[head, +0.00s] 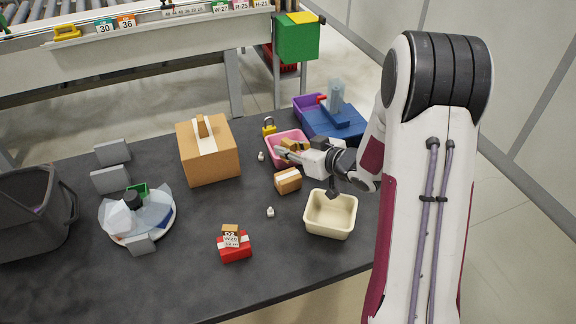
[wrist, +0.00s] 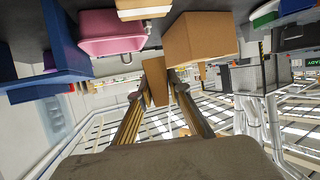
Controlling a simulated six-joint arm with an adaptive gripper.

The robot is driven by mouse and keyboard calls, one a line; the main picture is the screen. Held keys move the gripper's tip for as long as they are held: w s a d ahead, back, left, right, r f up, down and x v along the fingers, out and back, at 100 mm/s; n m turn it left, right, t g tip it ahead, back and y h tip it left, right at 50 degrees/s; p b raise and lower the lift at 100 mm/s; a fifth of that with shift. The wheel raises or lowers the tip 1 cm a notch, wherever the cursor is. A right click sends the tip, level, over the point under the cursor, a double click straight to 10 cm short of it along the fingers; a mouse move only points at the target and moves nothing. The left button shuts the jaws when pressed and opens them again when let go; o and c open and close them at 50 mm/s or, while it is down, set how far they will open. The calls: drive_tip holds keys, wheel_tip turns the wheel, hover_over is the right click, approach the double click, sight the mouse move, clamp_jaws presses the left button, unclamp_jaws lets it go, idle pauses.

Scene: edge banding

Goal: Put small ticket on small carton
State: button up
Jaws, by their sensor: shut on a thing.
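My gripper (head: 284,153) is over the pink bin, its fingers pointing left. In the wrist view my gripper (wrist: 160,88) is shut on a small flat tan piece (wrist: 156,82), which looks like the small ticket; no print on it can be read. The small carton (head: 287,181), brown with a pale tape band, stands on the table just in front of the pink bin, below my gripper and apart from it. The top of the wrist view shows a taped box (wrist: 145,10), probably this carton.
The pink bin (head: 272,149) and blue tray (head: 345,128) lie behind. A large carton (head: 212,165) stands left, a cream bin (head: 330,229) in front right. A red box (head: 236,252) bears a printed label. A covered plate (head: 166,232) and dark bin (head: 30,225) are farther left.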

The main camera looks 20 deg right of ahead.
sight(288, 175)
drive_tip(key=shift+f, duration=1.05)
drive_tip(key=shift+f, duration=2.1)
drive_tip(key=o, duration=0.8)
drive_tip(key=shift+f, duration=0.1)
drive_tip(key=shift+o, duration=0.2)
drive_tip(key=v, duration=1.2)
